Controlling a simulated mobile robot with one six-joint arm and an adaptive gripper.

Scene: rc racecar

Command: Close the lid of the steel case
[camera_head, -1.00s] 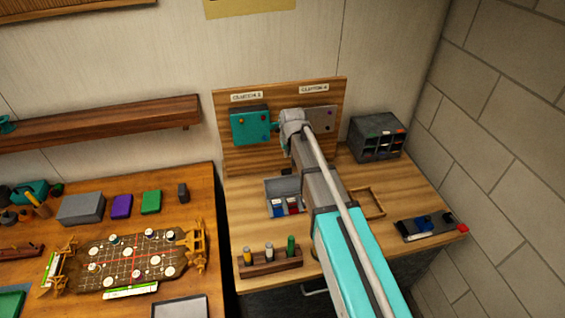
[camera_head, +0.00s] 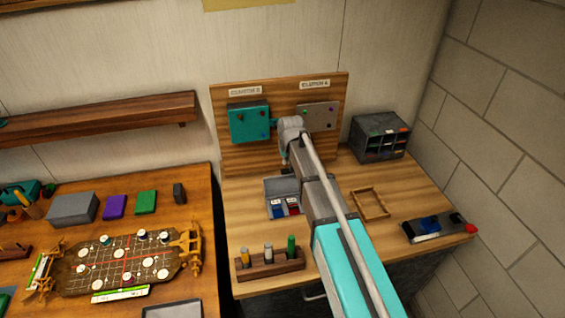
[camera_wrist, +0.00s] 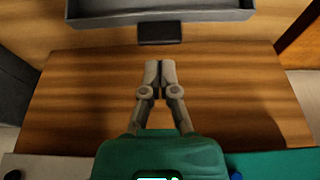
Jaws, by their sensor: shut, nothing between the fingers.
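The grey steel case (camera_head: 270,210) stands on the right-hand bench with its lid (camera_head: 281,187) open at the back. A blue and a red item show inside it. My gripper (camera_wrist: 160,66) is shut and empty, above bare wood. In the wrist view, a grey rimmed part (camera_wrist: 160,15), apparently of the case, lies at the top edge, with a dark tab (camera_wrist: 160,33) below it. The fingertips are apart from the tab in that picture. In the head view my arm comes in from the lower right and hides the bench beside the case.
An upright board behind the case carries a teal box (camera_head: 249,122) and a grey box (camera_head: 318,116). A wooden holder (camera_head: 270,265) with several cylinders stands in front. A wooden frame (camera_head: 370,204), a dark sorter (camera_head: 380,137) and a red-ended device (camera_head: 437,228) are to the right.

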